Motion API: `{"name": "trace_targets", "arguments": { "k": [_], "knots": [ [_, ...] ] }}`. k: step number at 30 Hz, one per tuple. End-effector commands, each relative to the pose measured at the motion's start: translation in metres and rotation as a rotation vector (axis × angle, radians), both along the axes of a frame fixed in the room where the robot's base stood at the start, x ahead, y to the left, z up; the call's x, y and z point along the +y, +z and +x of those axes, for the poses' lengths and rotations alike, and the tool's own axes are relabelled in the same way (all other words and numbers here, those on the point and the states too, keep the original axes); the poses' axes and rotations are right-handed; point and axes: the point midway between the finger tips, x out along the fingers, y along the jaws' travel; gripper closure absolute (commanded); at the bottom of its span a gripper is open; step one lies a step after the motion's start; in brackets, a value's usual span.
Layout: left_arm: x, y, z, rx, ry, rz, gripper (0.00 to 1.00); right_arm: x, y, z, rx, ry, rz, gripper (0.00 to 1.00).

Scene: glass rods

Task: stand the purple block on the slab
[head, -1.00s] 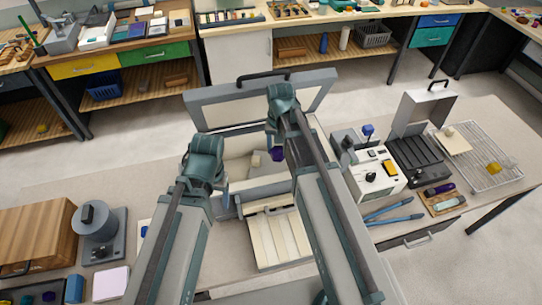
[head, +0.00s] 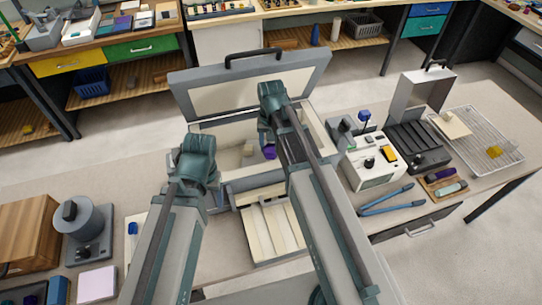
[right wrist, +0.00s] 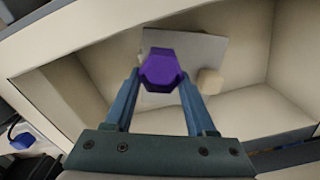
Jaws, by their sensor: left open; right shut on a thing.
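The purple block (head: 269,153) is a short six-sided piece held over the open pale-lined box. It also shows in the right wrist view (right wrist: 161,68). My right gripper (right wrist: 160,80) is shut on it, one finger on each side. Below it lies a flat grey slab (right wrist: 205,47) on the box floor; the block covers part of the slab. I cannot tell the exact gap between block and slab. My left gripper (head: 212,192) is empty and open near the box's front left; its fingers are partly hidden by my arm.
The box's raised lid (head: 250,88) stands at the back. A small cream block (right wrist: 210,82) sits by the slab's edge. The box walls (right wrist: 40,108) surround the slab. A white device (head: 375,163) and blue tongs (head: 386,200) are to the right.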

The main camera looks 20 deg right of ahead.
Motion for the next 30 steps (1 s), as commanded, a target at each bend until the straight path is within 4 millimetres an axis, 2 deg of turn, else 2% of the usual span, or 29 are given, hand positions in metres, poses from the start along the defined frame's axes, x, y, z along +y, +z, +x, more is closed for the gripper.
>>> {"name": "trace_targets", "arguments": {
  "k": [12, 24, 25, 30],
  "knots": [
    [0.000, -0.039, 0.000, 0.000, 0.001, 0.000, 0.28, 0.000, -0.039, 0.000, 0.000, 0.000, 0.000, 1.00],
    [0.000, -0.041, 0.000, 0.000, 0.001, 0.000, 0.28, 0.000, -0.041, 0.000, 0.000, 0.000, 0.000, 1.00],
    [0.000, -0.040, 0.000, 0.000, 0.001, 0.000, 0.28, 0.000, -0.040, 0.000, 0.000, 0.000, 0.000, 0.42],
    [0.000, -0.039, 0.000, 0.000, 0.001, 0.000, 0.28, 0.000, -0.039, 0.000, 0.000, 0.000, 0.000, 0.14]
  ]
}}
